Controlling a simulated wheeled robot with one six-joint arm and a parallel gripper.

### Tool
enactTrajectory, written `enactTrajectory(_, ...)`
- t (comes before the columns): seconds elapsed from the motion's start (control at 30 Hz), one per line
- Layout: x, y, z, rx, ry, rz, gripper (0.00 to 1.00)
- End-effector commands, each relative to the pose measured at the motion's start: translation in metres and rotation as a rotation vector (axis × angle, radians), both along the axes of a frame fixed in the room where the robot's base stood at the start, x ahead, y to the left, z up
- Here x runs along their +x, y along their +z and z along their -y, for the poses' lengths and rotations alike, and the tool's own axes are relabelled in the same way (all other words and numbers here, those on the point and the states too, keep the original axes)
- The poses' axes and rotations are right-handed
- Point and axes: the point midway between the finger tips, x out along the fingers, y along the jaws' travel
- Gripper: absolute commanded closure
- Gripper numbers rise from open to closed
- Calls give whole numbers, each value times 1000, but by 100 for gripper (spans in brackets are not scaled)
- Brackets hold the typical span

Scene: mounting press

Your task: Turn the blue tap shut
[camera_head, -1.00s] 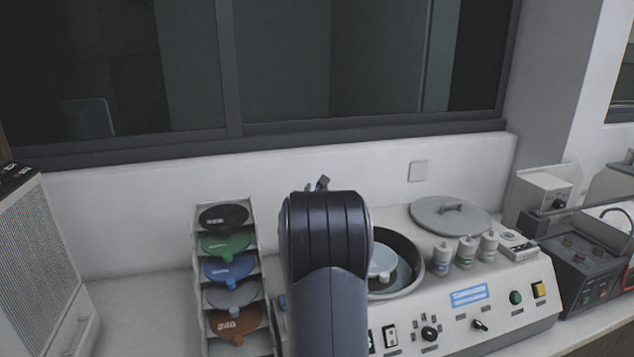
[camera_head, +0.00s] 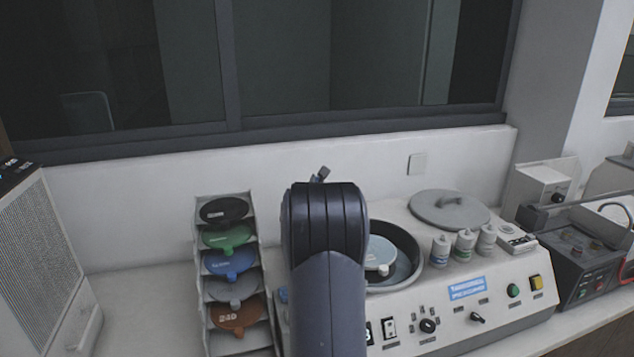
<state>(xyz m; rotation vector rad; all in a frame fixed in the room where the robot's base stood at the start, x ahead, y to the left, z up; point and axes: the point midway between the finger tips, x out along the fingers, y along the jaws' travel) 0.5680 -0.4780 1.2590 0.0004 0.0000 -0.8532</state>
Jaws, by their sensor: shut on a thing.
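My own arm (camera_head: 328,260) stands in the middle of the head view and hides my gripper and whatever it holds. A small dark, bluish fitting (camera_head: 321,174) shows just above the top of my arm, against the white wall. I cannot tell whether it is part of the tap. A small bluish patch (camera_head: 283,296) shows at the left edge of my arm, by the machine's left end; most of it is hidden. I cannot make out the blue tap clearly or its handle's position.
The white machine (camera_head: 520,300) has a round bowl (camera_head: 412,262), a loose grey lid (camera_head: 450,209) and several small bottles (camera_head: 464,246) on top. A rack of coloured discs (camera_head: 200,320) stands left of my arm. A grey box (camera_head: 45,270) is at far left.

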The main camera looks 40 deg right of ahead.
Motion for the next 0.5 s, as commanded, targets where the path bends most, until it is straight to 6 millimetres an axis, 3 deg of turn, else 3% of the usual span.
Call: enactTrajectory(0.5,1,-1,-1,0,-37,1,100)
